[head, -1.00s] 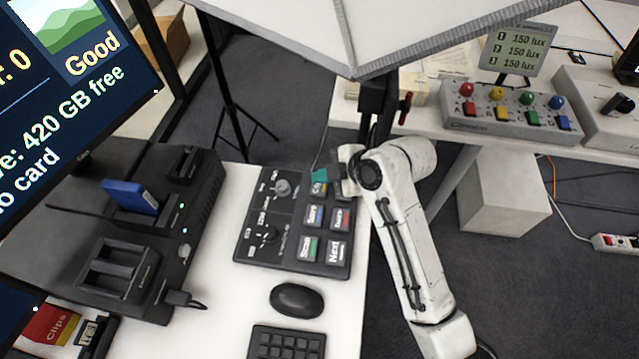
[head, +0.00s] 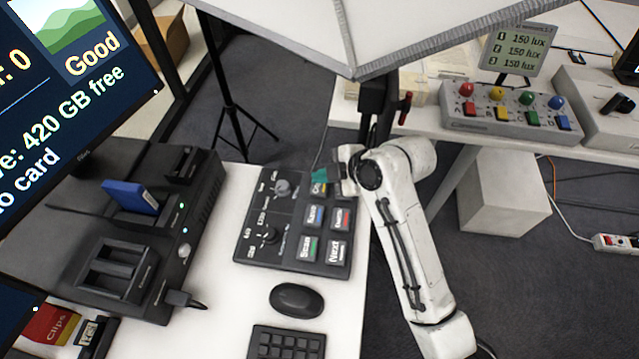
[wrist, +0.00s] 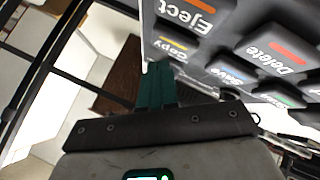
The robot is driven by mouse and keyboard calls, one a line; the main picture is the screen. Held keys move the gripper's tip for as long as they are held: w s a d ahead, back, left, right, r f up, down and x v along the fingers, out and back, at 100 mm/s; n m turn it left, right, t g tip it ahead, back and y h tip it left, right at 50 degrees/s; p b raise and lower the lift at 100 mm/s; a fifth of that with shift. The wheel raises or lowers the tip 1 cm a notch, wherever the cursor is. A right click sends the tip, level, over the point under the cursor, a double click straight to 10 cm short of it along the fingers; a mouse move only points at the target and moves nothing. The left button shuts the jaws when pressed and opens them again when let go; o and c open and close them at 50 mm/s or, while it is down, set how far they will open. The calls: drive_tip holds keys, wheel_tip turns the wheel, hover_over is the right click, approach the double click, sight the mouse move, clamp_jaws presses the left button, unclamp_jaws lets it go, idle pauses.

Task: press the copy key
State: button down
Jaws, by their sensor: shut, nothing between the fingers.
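The copy key (wrist: 175,47) is a dark key with an orange-yellow stripe and the word Copy in the wrist view. It sits at the corner of the black key panel (head: 265,223), beside the Eject key (wrist: 187,14) and the Save key (wrist: 230,70). In the head view only part of the copy key (head: 318,188) shows, next to my gripper. My gripper (head: 320,175) has teal fingertips, shut and empty. In the wrist view my gripper (wrist: 156,72) has its tips just beside the copy key's edge; I cannot tell if they touch it.
A black mouse (head: 297,300) and a keypad (head: 287,343) lie in front of the panel. A black card dock (head: 150,235) with a blue card drive (head: 131,196) stands at left. A light panel (head: 290,25) hangs above. A lamp control box (head: 510,112) is on the right bench.

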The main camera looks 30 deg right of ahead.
sight(323, 189)
drive_tip(key=shift+f, duration=0.15)
drive_tip(key=shift+f, duration=0.3)
drive_tip(key=shift+f+b, duration=0.5)
idle(0.8)
idle(0.3)
drive_tip(key=shift+r+p, duration=0.85)
drive_tip(key=shift+r, duration=0.05)
drive_tip(key=shift+r, duration=0.1)
wheel_tip(323, 189, up, 5)
drive_tip(key=p, duration=0.4)
idle(0.6)
